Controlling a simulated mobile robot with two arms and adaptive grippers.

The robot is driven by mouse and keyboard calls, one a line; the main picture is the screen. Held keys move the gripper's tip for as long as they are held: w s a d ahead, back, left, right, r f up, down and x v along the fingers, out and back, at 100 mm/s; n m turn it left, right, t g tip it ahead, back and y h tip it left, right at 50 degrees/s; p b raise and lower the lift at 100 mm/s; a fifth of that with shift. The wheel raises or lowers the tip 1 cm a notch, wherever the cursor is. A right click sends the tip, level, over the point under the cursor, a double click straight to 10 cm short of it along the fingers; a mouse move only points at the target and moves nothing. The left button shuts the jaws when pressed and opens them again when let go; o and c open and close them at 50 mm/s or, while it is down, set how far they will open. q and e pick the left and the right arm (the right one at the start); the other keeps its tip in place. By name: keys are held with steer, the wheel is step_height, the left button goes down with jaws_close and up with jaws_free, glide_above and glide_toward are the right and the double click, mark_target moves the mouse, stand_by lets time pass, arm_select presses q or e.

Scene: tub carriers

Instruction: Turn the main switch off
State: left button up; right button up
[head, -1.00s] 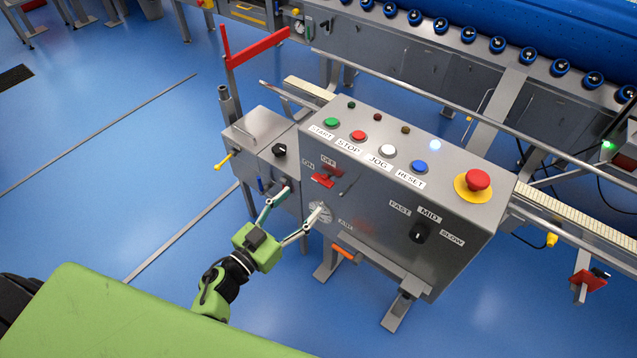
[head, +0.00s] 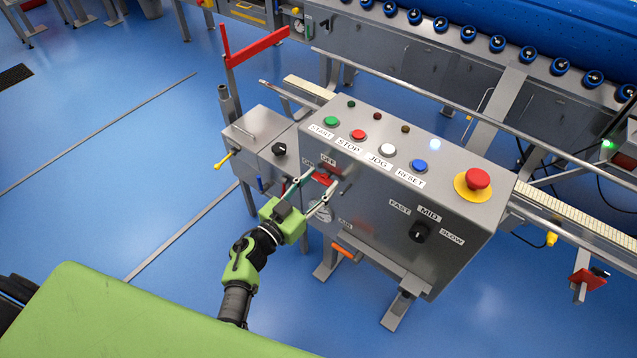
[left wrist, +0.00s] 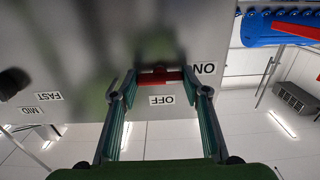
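The main switch is a red handle (head: 321,179) on the front face of the grey control box (head: 375,215), below the ON and OFF labels. In the left wrist view the red handle (left wrist: 160,79) lies crosswise, with one end toward the ON label; the OFF label is below it. My left gripper (head: 324,177) is at the switch, fingers spread, with the fingertips on either side of the handle. I cannot tell whether they touch it. The fingers partly cover the switch and the ON label in the head view. My right gripper is not in view.
The box's top carries lit buttons and a red emergency stop (head: 478,180). A black speed knob (head: 419,232) is right of the switch, and a gauge (head: 321,212) is just below it. A smaller grey box (head: 262,160) stands on the left. Blue floor is open at left.

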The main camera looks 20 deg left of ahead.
arm_select(q)
steer(key=shift+m, duration=0.3)
steer(key=m+b, duration=0.4)
steer(key=m, duration=1.3)
steer(key=shift+f, duration=0.1)
steer(key=shift+m+b, duration=0.3)
stand_by(0.5)
steer(key=o, duration=1.1)
